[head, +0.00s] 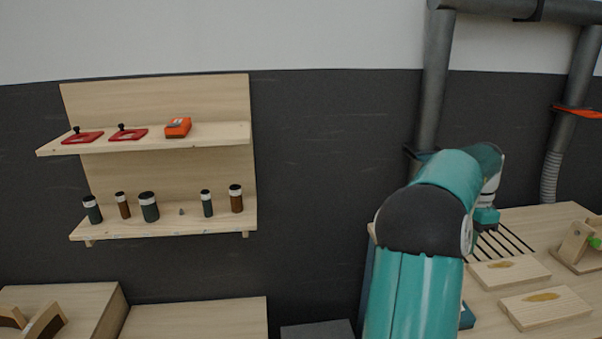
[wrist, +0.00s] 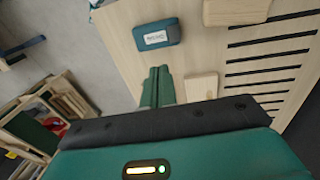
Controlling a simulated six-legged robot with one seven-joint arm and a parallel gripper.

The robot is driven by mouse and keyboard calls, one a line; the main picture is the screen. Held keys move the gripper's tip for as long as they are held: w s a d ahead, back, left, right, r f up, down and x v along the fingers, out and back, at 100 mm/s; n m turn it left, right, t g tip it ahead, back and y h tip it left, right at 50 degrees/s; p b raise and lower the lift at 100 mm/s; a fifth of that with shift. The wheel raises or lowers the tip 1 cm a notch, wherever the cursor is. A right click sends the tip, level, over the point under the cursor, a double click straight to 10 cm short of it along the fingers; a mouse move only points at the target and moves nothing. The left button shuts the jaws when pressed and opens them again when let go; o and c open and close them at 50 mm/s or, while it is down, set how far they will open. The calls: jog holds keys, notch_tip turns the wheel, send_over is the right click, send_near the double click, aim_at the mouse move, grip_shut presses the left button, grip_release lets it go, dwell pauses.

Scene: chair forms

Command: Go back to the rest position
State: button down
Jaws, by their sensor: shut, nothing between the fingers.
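My gripper's two teal fingers (wrist: 157,86) lie together in the wrist view, shut with nothing between them. They are over the edge region of a light wooden table (wrist: 208,50); I cannot tell their height above it. In the head view my teal arm rises at the right and bends over toward the table, and the fingers are hidden there.
A teal case (wrist: 157,34) with a white label lies on the table ahead of the fingers, near wooden blocks (wrist: 201,87) and dark slots (wrist: 270,62). A wall shelf (head: 165,226) holds several jars. A grey pipe (head: 434,80) stands behind my arm.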

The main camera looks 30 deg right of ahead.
jog(key=w+a+r+n+t, duration=0.15)
jog(key=w+a+n, duration=0.25)
jog(key=a, duration=0.5)
jog(key=w+a+r+n+t, duration=0.1)
jog(key=w+a+r+n, duration=0.2)
jog(key=a, duration=0.7)
jog(key=w+a+r+n+t, duration=0.1)
jog(key=w+a+n, duration=0.35)
jog(key=a, duration=0.45)
jog(key=s+a+f+n+t, duration=0.1)
jog(key=a+n, duration=0.3)
jog(key=a, duration=0.4)
jog(key=s+a+f+n+t, duration=0.1)
jog(key=s+a+n, duration=0.2)
jog(key=a, duration=0.6)
jog(key=s+a+f+n+t, duration=0.1)
jog(key=s+a+n, duration=0.1)
jog(key=a+n, duration=0.3)
jog(key=a, duration=0.3)
jog(key=shift+s+a+f+h, duration=0.3)
jog(key=shift+d, duration=0.2)
